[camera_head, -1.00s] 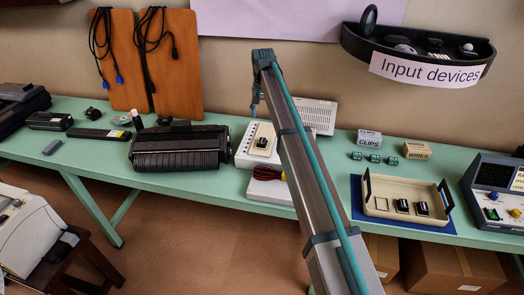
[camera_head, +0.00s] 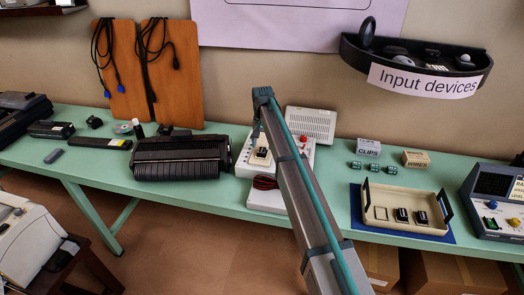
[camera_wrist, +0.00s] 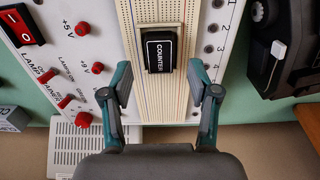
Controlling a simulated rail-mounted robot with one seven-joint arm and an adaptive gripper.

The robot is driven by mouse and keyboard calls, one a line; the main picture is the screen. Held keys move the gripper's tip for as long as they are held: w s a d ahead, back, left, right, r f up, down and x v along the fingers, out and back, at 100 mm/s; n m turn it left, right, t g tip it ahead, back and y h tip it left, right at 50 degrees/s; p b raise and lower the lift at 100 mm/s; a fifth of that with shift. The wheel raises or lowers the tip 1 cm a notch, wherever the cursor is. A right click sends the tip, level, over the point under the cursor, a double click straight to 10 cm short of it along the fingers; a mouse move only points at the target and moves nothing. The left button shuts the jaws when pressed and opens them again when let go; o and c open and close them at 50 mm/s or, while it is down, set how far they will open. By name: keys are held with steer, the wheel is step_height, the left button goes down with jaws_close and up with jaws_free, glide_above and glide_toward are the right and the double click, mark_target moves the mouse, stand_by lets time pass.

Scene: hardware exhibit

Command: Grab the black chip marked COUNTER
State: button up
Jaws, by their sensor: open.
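The black chip marked COUNTER (camera_wrist: 159,51) sits in a beige frame on the cream breadboard (camera_wrist: 144,95) of a white panel in the wrist view. In the head view the chip (camera_head: 262,153) shows small beside my arm. My gripper (camera_wrist: 162,88) is open in the wrist view, its fingers apart on either side of the strip just below the chip. Nothing is between the fingers, and they do not appear to touch the chip.
The panel carries red knobs and switches (camera_wrist: 83,28). A black printer-like machine (camera_head: 180,157) stands to its left on the green table. To the right are a tray (camera_head: 405,222) with two black chips, small boxes (camera_head: 368,147) and green dice. An "Input devices" shelf (camera_head: 423,82) hangs above.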

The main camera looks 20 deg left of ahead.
steer(key=shift+f, duration=1.2)
steer(key=c, duration=1.1)
steer(key=shift+r, duration=0.1)
steer(key=shift+c, duration=0.2)
